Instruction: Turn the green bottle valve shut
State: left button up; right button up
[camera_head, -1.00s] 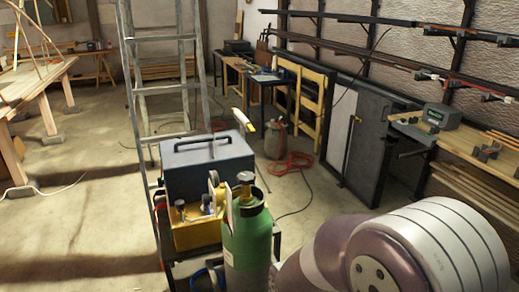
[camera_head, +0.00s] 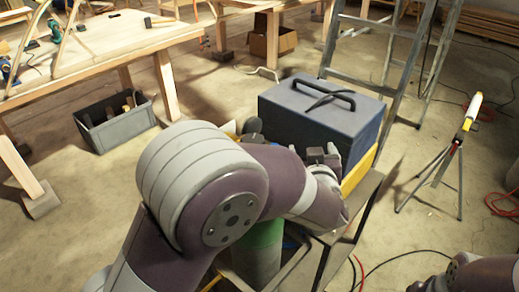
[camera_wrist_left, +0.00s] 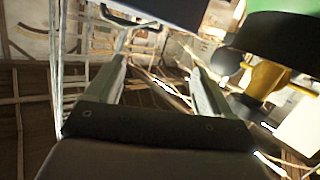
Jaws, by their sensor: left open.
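The green bottle (camera_head: 262,250) stands upright in the middle of the head view, its upper part hidden behind my left arm. A dark round knob (camera_head: 252,126) shows above the arm; I cannot tell surely if it is the valve. In the left wrist view, the green bottle (camera_wrist_left: 290,5) is at the upper right, with a black collar (camera_wrist_left: 292,42), brass fitting (camera_wrist_left: 266,78) and dark grey round knob (camera_wrist_left: 228,62). My left gripper (camera_head: 322,153) is open and empty beside the toolbox; its spread fingers also show in the wrist view (camera_wrist_left: 160,66), with the knob outside the right finger.
A blue-grey toolbox (camera_head: 325,112) stands close behind the left gripper on a metal-framed cart (camera_head: 365,195). A ladder (camera_head: 385,45) stands behind it. A tripod (camera_head: 450,150) is at the right, a grey crate (camera_head: 115,125) and workbench (camera_head: 100,45) at the left. My right arm shows only at the lower right corner.

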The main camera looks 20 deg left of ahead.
pick_arm(q)
jog(key=s+a+n+y, duration=0.2)
jog(key=s+n+y, duration=0.1)
jog(key=y, duration=0.1)
jog(key=n+g+y+b, duration=0.1)
jog(key=n+g+y, duration=0.25)
jog(key=y, duration=0.25)
send_near(253, 139)
jog(key=shift+m+g, duration=0.25)
jog(key=shift+g, duration=0.2)
jog(key=p+x, duration=0.1)
jog(key=x, duration=0.7)
jog(key=shift+w+a+r, duration=0.1)
jog(key=shift+w+r, duration=0.1)
jog(key=shift+x, duration=0.8)
jog(key=shift+f, duration=0.15)
jog(key=c, duration=0.9)
